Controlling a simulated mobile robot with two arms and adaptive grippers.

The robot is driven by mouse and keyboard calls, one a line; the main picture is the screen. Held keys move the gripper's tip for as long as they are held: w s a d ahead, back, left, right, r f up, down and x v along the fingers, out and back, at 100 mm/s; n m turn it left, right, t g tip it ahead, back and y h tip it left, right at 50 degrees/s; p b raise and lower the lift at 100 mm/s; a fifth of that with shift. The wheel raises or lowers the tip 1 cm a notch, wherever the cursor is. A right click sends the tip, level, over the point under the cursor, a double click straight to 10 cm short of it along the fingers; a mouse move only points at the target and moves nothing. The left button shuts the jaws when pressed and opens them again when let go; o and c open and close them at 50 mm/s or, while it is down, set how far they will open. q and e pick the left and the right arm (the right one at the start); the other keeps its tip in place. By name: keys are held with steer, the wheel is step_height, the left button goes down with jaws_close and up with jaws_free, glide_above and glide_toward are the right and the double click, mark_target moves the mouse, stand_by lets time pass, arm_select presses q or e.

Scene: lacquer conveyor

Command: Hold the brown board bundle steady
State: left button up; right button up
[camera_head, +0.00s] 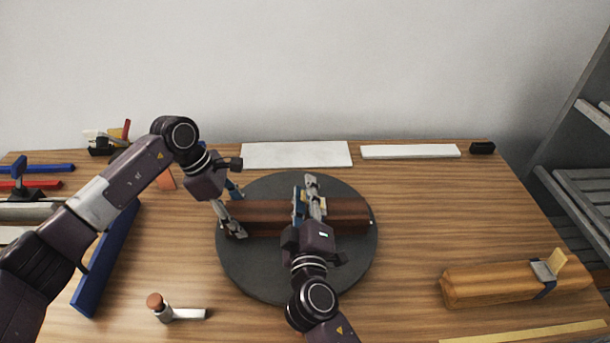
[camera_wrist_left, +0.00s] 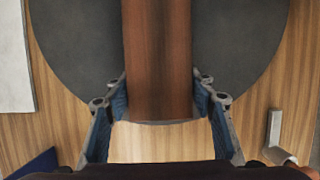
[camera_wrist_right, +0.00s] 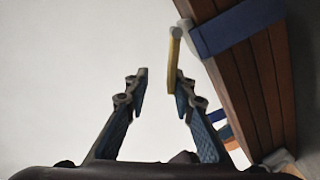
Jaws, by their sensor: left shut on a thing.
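The brown board bundle (camera_head: 265,217) lies flat across the round dark turntable (camera_head: 265,280). My left gripper (camera_head: 235,212) is shut on the bundle's left end; in the left wrist view the bundle (camera_wrist_left: 158,60) runs between its two fingers. My right gripper (camera_head: 311,200) is over the middle of the bundle. In the right wrist view its fingers (camera_wrist_right: 158,88) are apart. There a blue strap (camera_wrist_right: 238,26) crosses the bundle (camera_wrist_right: 265,85), and a yellow tab (camera_wrist_right: 174,60) sticks out close to the right finger. My right gripper hides part of the strap in the head view.
A lighter wooden bundle (camera_head: 490,285) with a buckle and yellow tab lies at the right. A blue board (camera_head: 108,260) and a brown-capped tool (camera_head: 180,314) lie at left. White sheets (camera_head: 296,153) lie at the back. A shelf rack (camera_head: 575,205) stands at far right.

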step_height(320, 180, up, 9)
steer(key=shift+f, duration=0.2)
stand_by(0.3)
steer(key=shift+s+d+f, duration=0.1)
steer(key=shift+s+f, duration=0.1)
steer(key=shift+s, duration=0.2)
steer(key=s+m, duration=0.3)
steer(key=s, duration=0.3)
step_height(320, 180, down, 9)
steer(key=shift+m, duration=0.3)
steer(key=w, duration=0.3)
steer(key=w+d, duration=0.1)
steer(key=w, duration=0.1)
steer(key=shift+w+r, duration=0.2)
steer(key=shift+r, duration=0.1)
steer(key=shift+w, duration=0.75)
